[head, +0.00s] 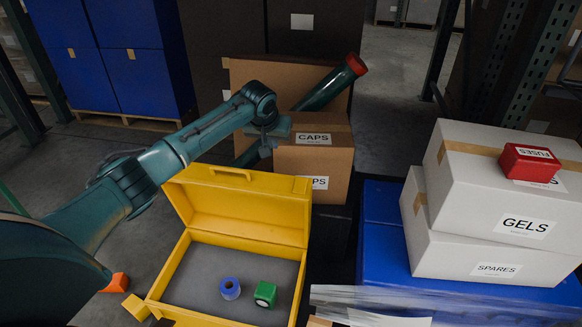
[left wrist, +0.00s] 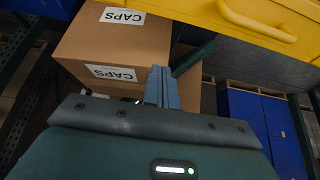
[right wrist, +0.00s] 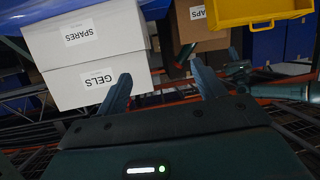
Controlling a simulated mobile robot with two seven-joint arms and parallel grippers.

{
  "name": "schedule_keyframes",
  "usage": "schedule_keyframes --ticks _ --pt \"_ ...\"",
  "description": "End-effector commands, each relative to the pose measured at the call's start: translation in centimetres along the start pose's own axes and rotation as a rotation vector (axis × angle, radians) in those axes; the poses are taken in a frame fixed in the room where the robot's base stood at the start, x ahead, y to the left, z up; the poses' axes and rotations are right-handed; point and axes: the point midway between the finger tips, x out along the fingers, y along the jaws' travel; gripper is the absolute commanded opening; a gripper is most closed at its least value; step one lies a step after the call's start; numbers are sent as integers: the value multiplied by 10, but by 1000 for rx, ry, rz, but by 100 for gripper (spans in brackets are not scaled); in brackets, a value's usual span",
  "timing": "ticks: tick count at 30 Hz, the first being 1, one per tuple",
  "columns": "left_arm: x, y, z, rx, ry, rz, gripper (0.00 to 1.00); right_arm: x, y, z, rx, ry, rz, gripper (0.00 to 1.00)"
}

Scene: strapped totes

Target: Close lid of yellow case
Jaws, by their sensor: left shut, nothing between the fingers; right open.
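The yellow case (head: 300,275) stands at the bottom middle of the head view. Its lid (head: 240,208) is open and stands up at the back, with a handle on its top edge. On the case's grey floor are a blue roll (head: 230,288) and a green block (head: 265,293). My left gripper (head: 268,142) is shut and empty, behind and above the lid's top edge, apart from it. In the left wrist view, the lid's handle (left wrist: 258,24) is up right of its fingers (left wrist: 160,84). My right gripper (right wrist: 161,78) is open and empty, outside the head view.
White GELS (head: 500,205) and SPARES (head: 490,262) boxes, with a red FUSES box (head: 530,162), stack on a blue tote (head: 383,203) at right.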

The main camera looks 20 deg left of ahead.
Motion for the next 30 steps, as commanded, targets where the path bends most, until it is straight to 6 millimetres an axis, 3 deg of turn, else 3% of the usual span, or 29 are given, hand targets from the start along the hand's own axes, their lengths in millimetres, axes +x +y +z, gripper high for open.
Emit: schedule_keyframes --ticks 10,21,30 --pt "54 0 1 -2 0 -1 0 13 -4 16 -51 13 -11 69" --pt "98 1 1 1 1 1 0 20 -5 11 -102 175 3 69" --pt "92 0 17 5 2 0 0 19 -4 7 -99 170 4 69"
